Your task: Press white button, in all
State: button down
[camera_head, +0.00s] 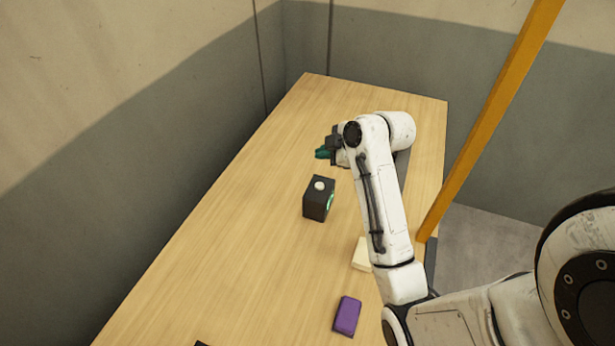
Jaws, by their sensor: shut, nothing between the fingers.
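A black box (318,203) stands on the wooden table near the middle of the head view. A round white button (320,186) sits on its top face, and a green mark (330,201) shows on its right side. My gripper (321,153) has teal fingertips and is shut and empty. In the picture it is above and beyond the box, apart from the button. The fingers point to the left. How high they are over the table I cannot tell.
A purple block (347,315) and a cream block (361,254), partly behind my arm, lie on the wooden table (235,230). A dark object (202,344) is cut off at the bottom edge. An orange post (490,122) stands at the right. The table left of the box is clear.

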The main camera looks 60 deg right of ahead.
jog(key=shift+w, duration=0.15)
jog(key=b, duration=0.7)
send_over(322, 187)
notch_tip(322, 187, down, 7)
jog(key=shift+f+b, duration=0.3)
jog(key=shift+f, duration=0.6)
jog(key=shift+f, duration=0.1)
dwell(1.2)
jog(key=shift+f, duration=0.3)
jog(key=shift+f+b, duration=0.35)
jog(key=shift+f, duration=0.2)
dwell(0.7)
jog(key=shift+r, duration=0.1)
jog(key=shift+r+p, duration=0.9)
jog(key=shift+p, duration=0.05)
